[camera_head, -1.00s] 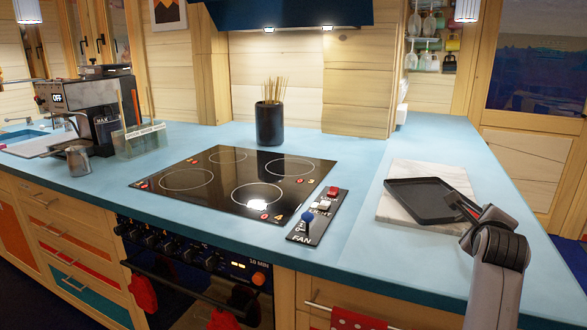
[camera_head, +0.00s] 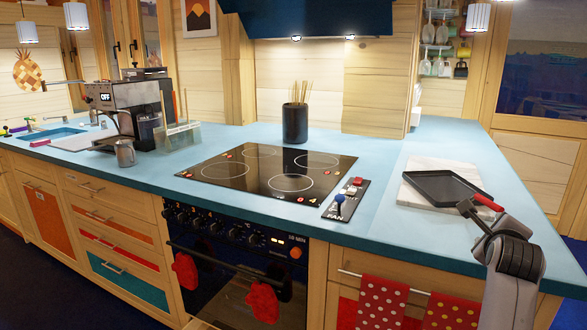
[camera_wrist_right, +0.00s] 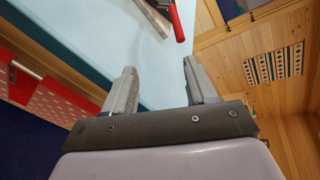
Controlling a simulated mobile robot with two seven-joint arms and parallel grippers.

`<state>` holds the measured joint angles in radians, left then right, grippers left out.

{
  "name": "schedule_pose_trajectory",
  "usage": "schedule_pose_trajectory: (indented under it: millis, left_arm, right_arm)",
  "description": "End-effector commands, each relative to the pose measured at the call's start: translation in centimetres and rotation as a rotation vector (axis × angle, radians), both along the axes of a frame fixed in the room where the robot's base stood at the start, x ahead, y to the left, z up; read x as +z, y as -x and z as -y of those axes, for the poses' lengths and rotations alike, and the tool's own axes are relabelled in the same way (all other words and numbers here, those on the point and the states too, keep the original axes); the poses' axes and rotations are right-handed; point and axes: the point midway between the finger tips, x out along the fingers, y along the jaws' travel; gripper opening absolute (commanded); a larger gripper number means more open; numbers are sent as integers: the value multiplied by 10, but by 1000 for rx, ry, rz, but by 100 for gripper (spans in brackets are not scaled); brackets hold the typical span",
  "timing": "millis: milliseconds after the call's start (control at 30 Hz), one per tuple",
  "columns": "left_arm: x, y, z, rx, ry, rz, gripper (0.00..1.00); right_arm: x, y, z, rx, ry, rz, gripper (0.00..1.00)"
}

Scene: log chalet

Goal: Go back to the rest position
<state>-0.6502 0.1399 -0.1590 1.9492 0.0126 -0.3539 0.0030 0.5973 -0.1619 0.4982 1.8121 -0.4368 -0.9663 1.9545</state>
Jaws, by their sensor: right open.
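My right gripper (camera_head: 468,210) is in the head view at the lower right, in front of the counter's right end. In the right wrist view its two fingers (camera_wrist_right: 160,88) are spread apart with nothing between them. A black square pan (camera_head: 446,187) with a red handle (camera_head: 487,202) lies on a white marble board (camera_head: 414,196); the handle points toward the gripper but is apart from it. The red handle also shows at the top of the right wrist view (camera_wrist_right: 176,22). My left gripper is not in either view.
The blue counter (camera_head: 385,236) edge runs just behind my right arm. A black hob (camera_head: 265,172) with a fan switch panel (camera_head: 346,198) is left of the board. Red dotted towels (camera_head: 384,308) hang below the counter. A coffee machine (camera_head: 135,108) stands at the left.

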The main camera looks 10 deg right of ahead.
Motion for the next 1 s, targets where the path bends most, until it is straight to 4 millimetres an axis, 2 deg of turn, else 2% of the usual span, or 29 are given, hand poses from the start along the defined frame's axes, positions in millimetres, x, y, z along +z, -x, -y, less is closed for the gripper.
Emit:
schedule_pose_trajectory:
  millis: [33,267,400,600,767,833,967,1000]
  left_arm:
    - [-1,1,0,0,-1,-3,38]
    - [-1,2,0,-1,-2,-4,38]
    - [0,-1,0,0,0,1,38]
    - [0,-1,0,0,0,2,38]
    - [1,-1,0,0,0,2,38]
    - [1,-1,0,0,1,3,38]
    - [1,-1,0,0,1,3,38]
    - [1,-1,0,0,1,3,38]
  right_arm:
    - [11,7,23,-34,46,2,57]
    - [61,41,102,-158,231,1,57]
    - [105,71,150,-248,363,1,57]
    - [168,114,197,-360,530,1,57]
    - [216,147,220,-438,644,1,57]
    - [187,123,202,-341,741,-115,57]
    - [143,92,172,-177,943,-306,57]
    - [127,83,161,-118,1008,-364,57]
